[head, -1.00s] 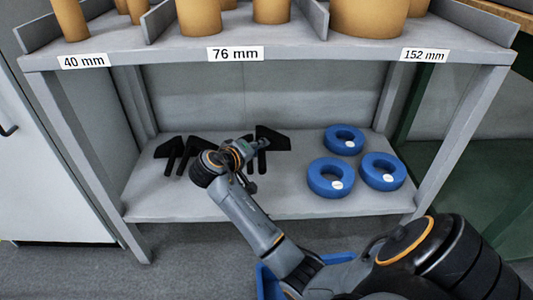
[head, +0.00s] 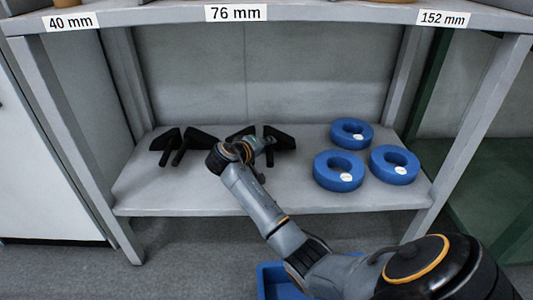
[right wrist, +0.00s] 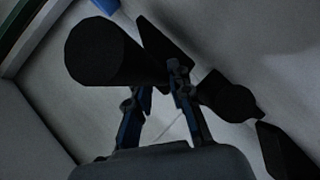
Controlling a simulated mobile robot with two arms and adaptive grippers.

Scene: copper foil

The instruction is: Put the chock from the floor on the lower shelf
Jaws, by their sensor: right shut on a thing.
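Several black chocks, each a wedge plate with a round handle, are on the lower shelf (head: 290,200). Two stand at the left, one (head: 163,141) beside the other (head: 195,139). Another chock (head: 240,131) is partly hidden behind my right gripper (head: 266,143). The right gripper is shut on a chock (head: 281,139) just right of it, at or just above the shelf; contact is unclear. In the right wrist view, the held chock's thick dark handle (right wrist: 110,52) reaches past the fingertips (right wrist: 160,88). My left gripper is out of view.
Three blue rings (head: 338,171) lie on the right of the lower shelf. The upper shelf edge (head: 330,14) runs above my arm. Grey legs (head: 70,150) bound the rack. A blue bin (head: 280,280) is on the floor below. The shelf's front left is clear.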

